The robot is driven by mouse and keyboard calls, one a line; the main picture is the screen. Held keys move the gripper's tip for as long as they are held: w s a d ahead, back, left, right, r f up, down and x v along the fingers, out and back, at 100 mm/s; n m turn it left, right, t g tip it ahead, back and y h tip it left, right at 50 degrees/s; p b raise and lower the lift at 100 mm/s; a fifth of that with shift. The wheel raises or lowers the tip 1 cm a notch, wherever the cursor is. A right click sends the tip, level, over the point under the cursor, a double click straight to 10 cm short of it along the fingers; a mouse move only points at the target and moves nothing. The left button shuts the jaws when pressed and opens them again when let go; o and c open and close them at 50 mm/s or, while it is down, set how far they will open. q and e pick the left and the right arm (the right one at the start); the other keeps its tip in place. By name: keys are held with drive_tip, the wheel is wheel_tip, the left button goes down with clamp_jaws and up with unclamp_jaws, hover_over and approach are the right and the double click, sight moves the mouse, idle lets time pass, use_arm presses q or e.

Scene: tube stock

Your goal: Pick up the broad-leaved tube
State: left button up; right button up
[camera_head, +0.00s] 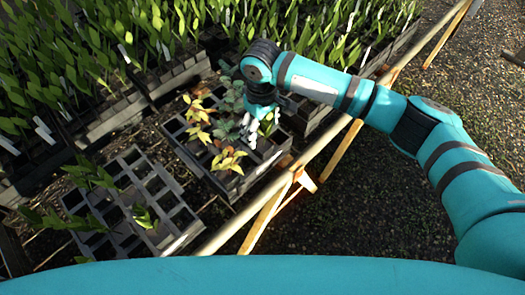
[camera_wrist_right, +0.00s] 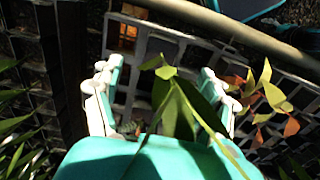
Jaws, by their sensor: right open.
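The broad-leaved tube's green leaves (camera_wrist_right: 178,105) show in the right wrist view, between the two fingers of my right gripper (camera_wrist_right: 158,95). The fingers are apart, one on each side of the foliage, and do not visibly press on it. The tube's body is hidden below the leaves and my gripper. In the head view my right gripper (camera_head: 256,122) points down over the right side of a dark crate (camera_head: 228,187). A few green leaves (camera_head: 268,124) show beside it. My left gripper is out of view.
The crate also holds yellow-leaved plants (camera_head: 198,125) and grey-green plants (camera_head: 226,128), close to my right gripper. A mostly empty crate (camera_head: 135,225) with a few green plants stands at the lower left. Dense trays of plants fill the back. A wooden rail (camera_head: 330,137) runs along the right edge.

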sight(262, 144)
wheel_tip(262, 144, down, 3)
drive_tip(key=shift+r, duration=0.15)
wheel_tip(262, 144, down, 4)
drive_tip(key=shift+s+d+f+p, duration=0.1)
drive_tip(key=shift+p, duration=0.6)
drive_tip(key=shift+f, duration=0.5)
clamp_jaws()
